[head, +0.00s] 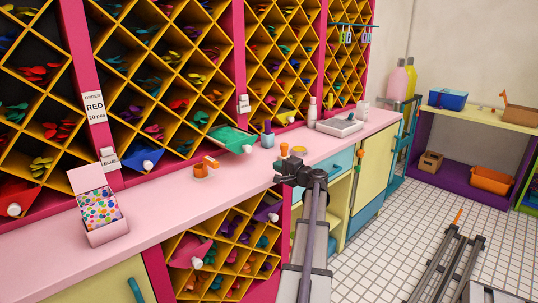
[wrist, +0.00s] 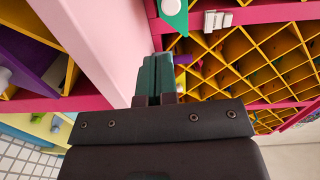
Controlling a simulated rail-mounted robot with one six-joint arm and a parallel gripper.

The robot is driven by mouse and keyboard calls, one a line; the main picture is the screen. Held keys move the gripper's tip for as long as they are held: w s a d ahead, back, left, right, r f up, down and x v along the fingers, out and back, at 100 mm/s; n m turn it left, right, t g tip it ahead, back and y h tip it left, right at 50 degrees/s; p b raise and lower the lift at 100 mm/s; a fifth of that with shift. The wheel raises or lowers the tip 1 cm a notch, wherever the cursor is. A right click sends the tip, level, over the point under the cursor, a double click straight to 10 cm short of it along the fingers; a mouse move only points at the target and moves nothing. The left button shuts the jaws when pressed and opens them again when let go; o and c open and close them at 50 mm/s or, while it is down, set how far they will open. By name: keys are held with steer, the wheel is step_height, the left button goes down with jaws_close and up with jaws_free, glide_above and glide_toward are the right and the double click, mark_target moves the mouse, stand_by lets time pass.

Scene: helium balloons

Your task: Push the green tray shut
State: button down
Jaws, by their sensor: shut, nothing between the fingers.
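The green tray (head: 231,137) juts out of the yellow diamond rack over the pink counter, its white knob at the front, in the head view. Part of the green tray (wrist: 175,19) also shows at the top of the wrist view with its white knob. My gripper (head: 280,166) is at the counter's front edge, to the right of and nearer than the tray, apart from it. In the wrist view my gripper (wrist: 155,62) has its dark green fingers together and empty, below the tray in the picture. The tray's rear is hidden inside the rack.
On the pink counter (head: 60,239) stand a box of coloured dots (head: 100,212), orange pieces (head: 204,168), a blue bottle (head: 267,136) and a white tray (head: 340,126). Other trays jut out, including a blue one (head: 126,158) and a pink one below the counter (head: 187,250).

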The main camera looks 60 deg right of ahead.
steer(key=h, duration=0.1)
glide_toward(249, 150)
steer(key=shift+m, duration=0.4)
steer(key=x, duration=0.7)
steer(key=shift+w, duration=0.3)
